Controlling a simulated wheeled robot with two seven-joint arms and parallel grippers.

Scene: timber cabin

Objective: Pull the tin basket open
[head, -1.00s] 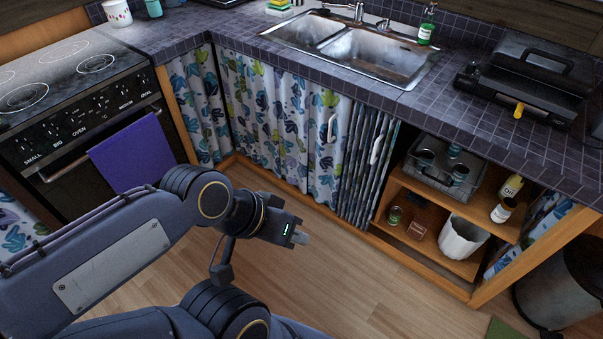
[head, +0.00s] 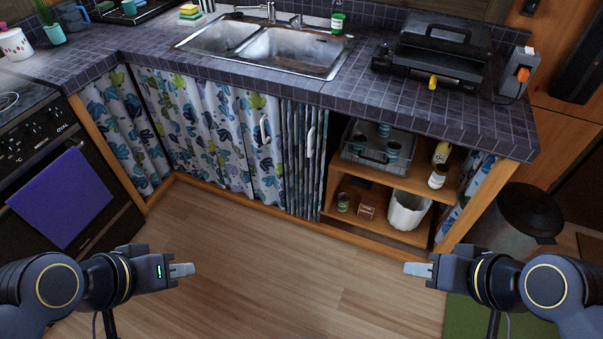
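The tin basket (head: 362,157) is a grey metal drawer-like basket on the upper shelf of the open cupboard under the counter, right of the curtains. Several tins stand in it. It sits back inside the cupboard, its top partly in the counter's shadow. My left gripper (head: 182,270) is over the floor at the lower left, far from the basket. My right gripper (head: 416,269) is over the floor at the lower right, in front of and below the cupboard. Both point inward and hold nothing visible; their fingers are seen side-on, so their opening is unclear.
A bottle (head: 441,152) and a jar (head: 437,177) stand right of the basket. A white bin (head: 408,211), a green can (head: 343,203) and a small box (head: 367,212) are on the lower shelf. A dark trash can (head: 520,220) stands at right. The floor between my grippers is clear.

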